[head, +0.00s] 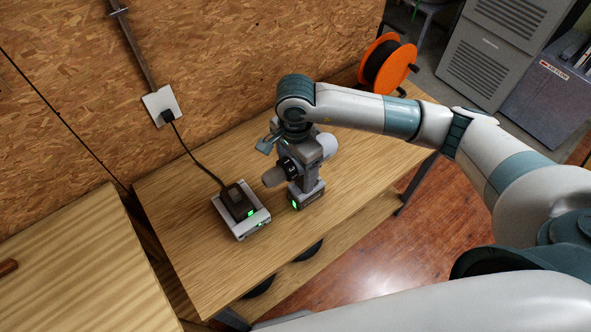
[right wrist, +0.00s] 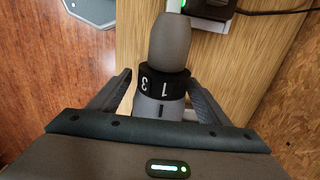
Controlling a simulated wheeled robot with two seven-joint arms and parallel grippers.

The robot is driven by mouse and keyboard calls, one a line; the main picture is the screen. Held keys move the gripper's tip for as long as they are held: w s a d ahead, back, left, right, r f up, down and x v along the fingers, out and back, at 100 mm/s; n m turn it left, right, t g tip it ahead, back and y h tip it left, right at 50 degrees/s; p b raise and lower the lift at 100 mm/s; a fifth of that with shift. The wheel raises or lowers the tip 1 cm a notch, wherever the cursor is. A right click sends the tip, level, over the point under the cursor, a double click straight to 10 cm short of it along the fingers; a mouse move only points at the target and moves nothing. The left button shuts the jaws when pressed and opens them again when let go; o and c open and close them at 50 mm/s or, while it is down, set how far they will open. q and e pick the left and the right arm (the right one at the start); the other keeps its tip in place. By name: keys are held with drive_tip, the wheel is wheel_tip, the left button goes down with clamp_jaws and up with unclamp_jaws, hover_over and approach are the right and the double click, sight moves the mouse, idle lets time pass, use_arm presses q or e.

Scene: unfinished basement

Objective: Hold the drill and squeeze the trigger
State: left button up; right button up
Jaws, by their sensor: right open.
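The grey drill (head: 305,184) stands upright on its battery base on the wooden table (head: 185,215), with its nose pointing left toward the charger. My right gripper (head: 291,152) is above the drill, pointing down at it. In the right wrist view, the drill (right wrist: 168,40) shows its nose and a black collar marked 1 and 3. The fingers of my right gripper (right wrist: 158,88) are spread, one on each side of the drill's body, with gaps visible. The trigger is hidden. My left gripper is not in view.
A charger (head: 246,226) with a black battery sits left of the drill; its cord runs to a wall outlet (head: 160,105). An orange cable reel (head: 388,62) stands at the back right. The chipboard wall (head: 220,60) rises behind the table. The table's right part is clear.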

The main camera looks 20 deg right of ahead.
drive_tip(key=shift+f+p, duration=0.35)
drive_tip(key=shift+f, duration=1.05)
drive_tip(key=c, duration=1.7)
drive_tip(key=o, duration=0.9)
drive_tip(key=c, duration=0.4)
